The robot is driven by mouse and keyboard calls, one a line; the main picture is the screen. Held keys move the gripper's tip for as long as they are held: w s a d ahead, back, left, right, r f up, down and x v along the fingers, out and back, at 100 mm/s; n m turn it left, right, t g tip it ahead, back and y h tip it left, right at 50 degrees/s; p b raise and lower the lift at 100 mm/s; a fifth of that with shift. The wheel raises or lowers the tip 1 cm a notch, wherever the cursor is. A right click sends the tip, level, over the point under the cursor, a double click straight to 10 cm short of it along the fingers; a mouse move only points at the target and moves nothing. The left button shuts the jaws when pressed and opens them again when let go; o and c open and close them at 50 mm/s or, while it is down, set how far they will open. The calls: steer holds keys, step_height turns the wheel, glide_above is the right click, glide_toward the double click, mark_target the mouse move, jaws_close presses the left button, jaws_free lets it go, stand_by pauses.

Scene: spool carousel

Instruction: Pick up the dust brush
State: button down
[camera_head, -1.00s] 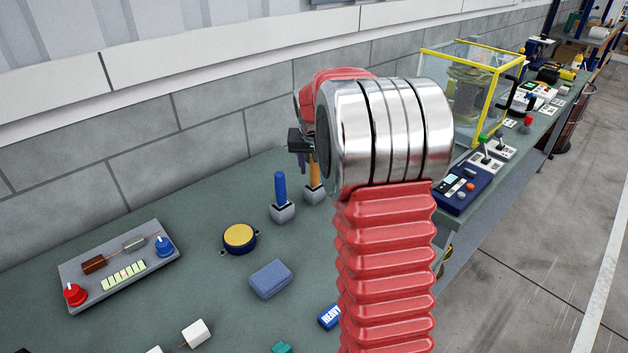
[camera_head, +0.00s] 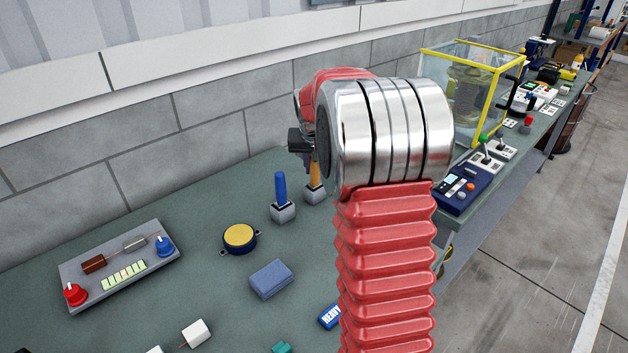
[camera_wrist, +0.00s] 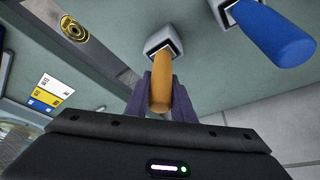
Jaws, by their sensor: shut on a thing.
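An orange handle (camera_head: 314,180) stands upright in a small grey holder (camera_head: 315,196), just behind my red arm. It also shows in the wrist view (camera_wrist: 161,92), with its far end at the grey holder (camera_wrist: 163,43). My gripper (camera_wrist: 161,84) has its two purple fingers on either side of this handle, shut on it. A blue handle (camera_head: 280,187) stands in its own holder to the left, and it shows at upper right in the wrist view (camera_wrist: 270,32). No bristles show on either, so I cannot tell by sight which is the dust brush.
A blue block (camera_head: 271,279), a yellow-topped round part (camera_head: 239,237) and a grey panel with knobs (camera_head: 120,266) lie on the green bench. A yellow-framed clear box (camera_head: 470,85) stands to the right. The wall runs behind the bench.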

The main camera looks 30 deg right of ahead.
steer(key=shift+r, duration=0.1)
step_height(320, 180, up, 10)
stand_by(0.7)
stand_by(0.5)
